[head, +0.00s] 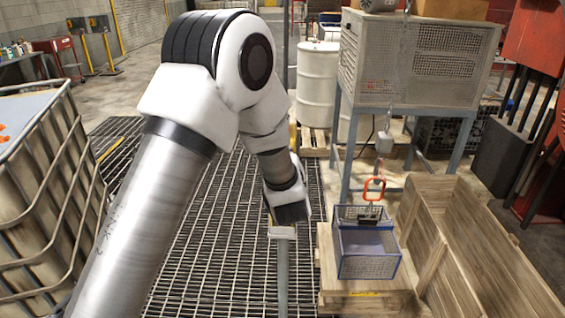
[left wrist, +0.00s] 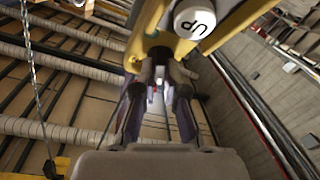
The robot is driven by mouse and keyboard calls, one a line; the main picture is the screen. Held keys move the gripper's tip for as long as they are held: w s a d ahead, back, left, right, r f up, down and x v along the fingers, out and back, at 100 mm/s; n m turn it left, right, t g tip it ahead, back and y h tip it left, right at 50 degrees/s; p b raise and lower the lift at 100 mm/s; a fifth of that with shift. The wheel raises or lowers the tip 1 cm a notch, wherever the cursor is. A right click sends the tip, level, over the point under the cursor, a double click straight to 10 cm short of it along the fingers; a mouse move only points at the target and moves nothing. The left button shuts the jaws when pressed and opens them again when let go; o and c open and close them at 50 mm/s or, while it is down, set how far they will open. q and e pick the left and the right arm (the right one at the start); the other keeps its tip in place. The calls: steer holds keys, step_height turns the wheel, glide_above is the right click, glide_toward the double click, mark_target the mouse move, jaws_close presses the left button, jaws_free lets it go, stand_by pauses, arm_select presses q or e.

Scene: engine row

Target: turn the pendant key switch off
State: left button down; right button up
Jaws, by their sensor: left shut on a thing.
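The yellow pendant (left wrist: 232,28) fills the upper part of the left wrist view. It carries a white round button (left wrist: 195,17) marked "UP". My left gripper (left wrist: 159,90) has its dark fingers closed together on a small part at the pendant, which I take to be the key switch; the fingers mostly hide it. In the head view my left gripper (head: 288,207) points down beside a grey post (head: 282,262), and my arm hides most of the pendant. My right gripper is not in view.
An orange hook (head: 374,189) hangs on a chain over a blue basket (head: 368,266). A long wooden crate (head: 480,255) stands to its right. A caged tank (head: 45,190) is at the left. A grey mesh cabinet (head: 440,65) stands behind. Open floor grating (head: 210,265) lies between.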

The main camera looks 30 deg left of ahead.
arm_select(q)
steer(key=shift+d+n+g+y, duration=0.1)
steer(key=shift+n+g+y, duration=0.2)
steer(key=shift+n, duration=0.6)
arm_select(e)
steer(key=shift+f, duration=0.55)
arm_select(q)
steer(key=c, duration=1.2)
jaws_free()
steer(key=shift+c, duration=0.2)
steer(key=v, duration=0.7)
steer(key=shift+s, duration=0.1)
